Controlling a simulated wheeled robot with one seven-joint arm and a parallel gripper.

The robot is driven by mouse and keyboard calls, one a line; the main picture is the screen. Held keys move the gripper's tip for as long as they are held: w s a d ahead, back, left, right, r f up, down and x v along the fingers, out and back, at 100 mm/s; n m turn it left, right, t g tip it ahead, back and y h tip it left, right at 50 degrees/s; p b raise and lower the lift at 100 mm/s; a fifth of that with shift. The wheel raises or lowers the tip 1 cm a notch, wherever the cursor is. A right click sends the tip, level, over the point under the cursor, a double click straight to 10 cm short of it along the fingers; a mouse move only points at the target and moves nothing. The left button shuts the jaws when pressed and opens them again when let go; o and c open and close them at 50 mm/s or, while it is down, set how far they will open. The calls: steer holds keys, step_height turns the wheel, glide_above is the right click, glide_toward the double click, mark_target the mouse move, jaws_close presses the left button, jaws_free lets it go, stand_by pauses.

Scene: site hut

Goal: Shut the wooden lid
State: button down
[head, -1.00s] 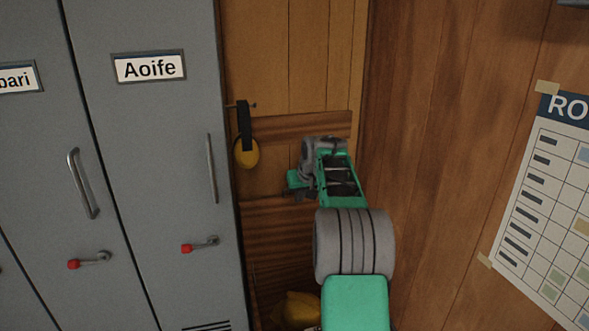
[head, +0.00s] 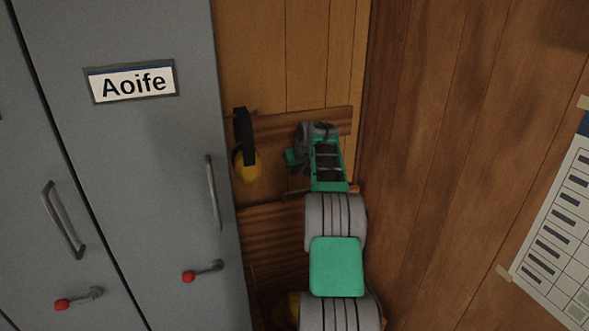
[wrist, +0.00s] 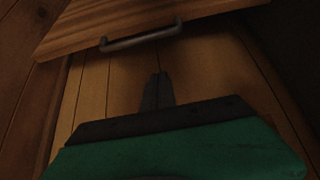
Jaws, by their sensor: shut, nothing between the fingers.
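The wooden lid (head: 272,228) is a reddish-brown grained panel standing raised against the back wall, low in the corner of the head view. My arm covers its right part. In the wrist view the lid (wrist: 120,24) crosses the top, with a dark bar handle (wrist: 140,36) near its edge. My gripper (wrist: 158,76) is shut and empty, its fingertips together in front of pale wall planks, apart from the handle. In the head view my gripper (head: 293,160) is above the lid's upper edge, close to the wall; its fingertips are hard to make out.
Yellow ear defenders (head: 246,165) hang on a hook just left of my gripper. Grey lockers (head: 120,190) stand to the left, and a wood-panelled wall (head: 440,170) closes the right side.

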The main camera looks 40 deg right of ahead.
steer(key=shift+s+f+p, duration=0.1)
steer(key=shift+f+p, duration=0.6)
steer(key=shift+f, duration=2.4)
steer(key=shift+s+f, duration=0.1)
steer(key=shift+f, duration=0.05)
